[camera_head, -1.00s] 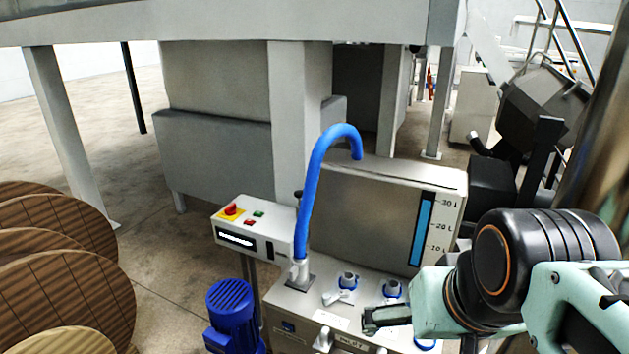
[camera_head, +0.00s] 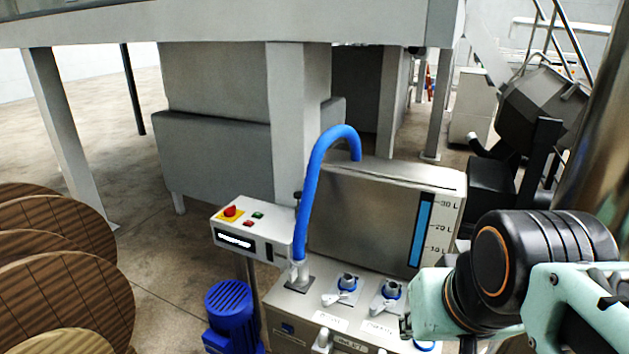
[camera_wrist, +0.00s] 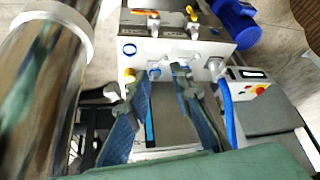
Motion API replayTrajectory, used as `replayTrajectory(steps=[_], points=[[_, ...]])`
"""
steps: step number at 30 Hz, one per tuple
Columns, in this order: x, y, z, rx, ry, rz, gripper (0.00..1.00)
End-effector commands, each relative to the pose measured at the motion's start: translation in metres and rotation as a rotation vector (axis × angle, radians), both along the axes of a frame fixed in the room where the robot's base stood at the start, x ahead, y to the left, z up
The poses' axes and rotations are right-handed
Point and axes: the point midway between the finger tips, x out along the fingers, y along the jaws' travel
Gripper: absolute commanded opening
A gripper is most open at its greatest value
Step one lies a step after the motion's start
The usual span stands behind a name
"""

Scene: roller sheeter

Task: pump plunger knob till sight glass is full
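The sight glass (camera_head: 420,228) is a tall blue strip on the steel tank's front, with marks up to 30 L. Its blue column reaches about the 30 L mark. My gripper (camera_wrist: 155,80) is open, with two teal fingers apart above the machine's deck in the wrist view. Nothing clear is held between them. A yellow-topped fitting (camera_wrist: 128,74) is close to the left fingertip; I cannot tell whether it is the plunger knob or whether they touch. In the head view my arm covers the right part of the deck and most of the gripper.
A blue hose (camera_head: 312,190) arches from the deck to the tank (camera_head: 365,215). A control box (camera_head: 252,227) and a blue motor (camera_head: 230,310) are at the left. A metal column (camera_wrist: 40,90) is close at left in the wrist view.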

Motion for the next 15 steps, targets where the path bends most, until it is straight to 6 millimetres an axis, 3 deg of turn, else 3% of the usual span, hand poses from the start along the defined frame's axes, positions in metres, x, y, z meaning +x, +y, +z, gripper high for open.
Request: replayTrajectory(steps=[5,15], points=[[0.0,0.0,0.0,0.0,0.0,0.0,0.0],[0.0,0.0,0.0,0.0,0.0,0.0,0.0]])
